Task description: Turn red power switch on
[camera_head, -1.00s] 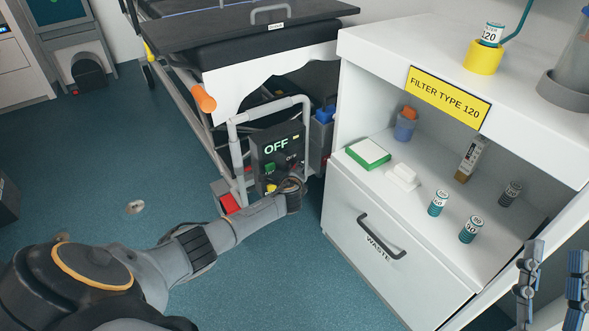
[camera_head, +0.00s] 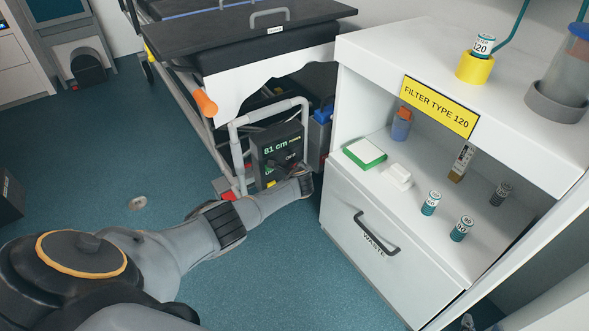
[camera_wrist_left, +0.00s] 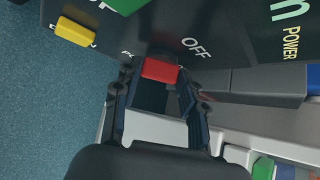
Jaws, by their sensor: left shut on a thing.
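The red power switch (camera_wrist_left: 160,70) sits on a dark control box, between a partly covered label and the word OFF in the left wrist view. My left gripper (camera_wrist_left: 155,88) has its two fingers on either side of the switch and is shut on it. In the head view the control box (camera_head: 268,146) hangs on a grey rail frame, and its display reads 81 cm in green. My left gripper's fingers there are mostly hidden against the box. Only a small tip of my right gripper (camera_head: 467,322) shows at the bottom edge; its opening cannot be seen.
A yellow button (camera_wrist_left: 75,32) and a green button (camera_wrist_left: 122,5) are near the switch. A white cabinet (camera_head: 345,215) with a WASTE drawer stands close on the right. The stretcher (camera_head: 240,45) is behind the box. Blue floor at left is mostly clear.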

